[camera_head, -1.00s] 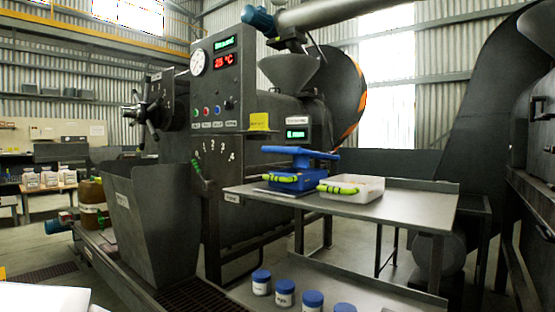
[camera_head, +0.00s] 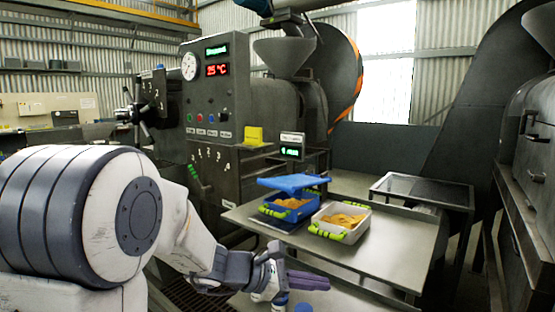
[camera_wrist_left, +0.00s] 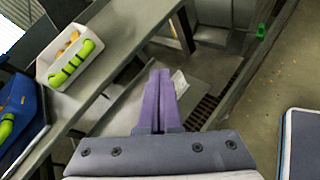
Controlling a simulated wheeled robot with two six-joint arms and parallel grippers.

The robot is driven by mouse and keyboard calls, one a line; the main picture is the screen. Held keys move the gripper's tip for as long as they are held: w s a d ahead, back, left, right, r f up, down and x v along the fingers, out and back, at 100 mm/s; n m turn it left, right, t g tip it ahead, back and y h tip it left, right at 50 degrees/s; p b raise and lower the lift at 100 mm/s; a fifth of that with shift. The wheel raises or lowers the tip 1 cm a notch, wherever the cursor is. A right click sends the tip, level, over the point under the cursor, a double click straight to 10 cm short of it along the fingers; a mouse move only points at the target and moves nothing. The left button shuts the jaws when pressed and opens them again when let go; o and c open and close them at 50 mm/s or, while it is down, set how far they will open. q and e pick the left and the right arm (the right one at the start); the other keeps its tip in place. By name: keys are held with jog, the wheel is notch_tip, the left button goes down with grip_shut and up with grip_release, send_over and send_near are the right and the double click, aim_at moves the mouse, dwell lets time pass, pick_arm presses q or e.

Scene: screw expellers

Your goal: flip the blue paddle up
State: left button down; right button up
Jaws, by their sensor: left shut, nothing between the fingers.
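A small blue control (camera_head: 212,118) sits in a row on the dark upright panel (camera_head: 218,95) of the machine, beside a red control (camera_head: 200,118). It is too small to tell whether it is a paddle or which way it points. My left gripper (camera_head: 328,284) has purple fingers, shut and empty, low in front of the table and well below and right of the panel. No blue control shows in that view. My right gripper is not in view.
A blue bin (camera_head: 272,209) under a blue flat piece (camera_head: 290,181) and a white bin (camera_head: 350,236) stand on the metal table (camera_head: 385,262). Both bins hold orange-brown material. A green-handled lever (camera_head: 194,172) is below the panel. My left arm covers the lower left.

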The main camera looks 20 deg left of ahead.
pick_arm(q)
jog(key=w+a+r+n+t+y+p, duration=0.1)
jog(key=w+a+r+n+t, duration=0.1)
jog(key=a, duration=0.4)
jog(key=w+a+r+n+t+y+p, duration=0.2)
jog(key=w+a+r+n+t, duration=0.1)
jog(key=a+r+n, duration=0.2)
jog(key=w+a+r+n+t+y+p, duration=0.1)
jog(key=w+a+r+n+t+y, duration=0.1)
jog(key=a, duration=0.7)
notch_tip(320, 180, up, 2)
jog(key=shift+w+r+n+t+p, duration=0.1)
jog(key=shift+w+n+t+p, duration=0.25)
jog(key=shift+w+n+t, duration=0.6)
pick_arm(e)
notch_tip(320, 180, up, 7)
pick_arm(q)
jog(key=shift+s+d+g, duration=0.1)
jog(key=shift+g, duration=0.15)
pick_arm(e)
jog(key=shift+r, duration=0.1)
pick_arm(q)
jog(key=p+x, duration=0.1)
jog(key=x, duration=0.9)
jog(key=shift+p, duration=0.3)
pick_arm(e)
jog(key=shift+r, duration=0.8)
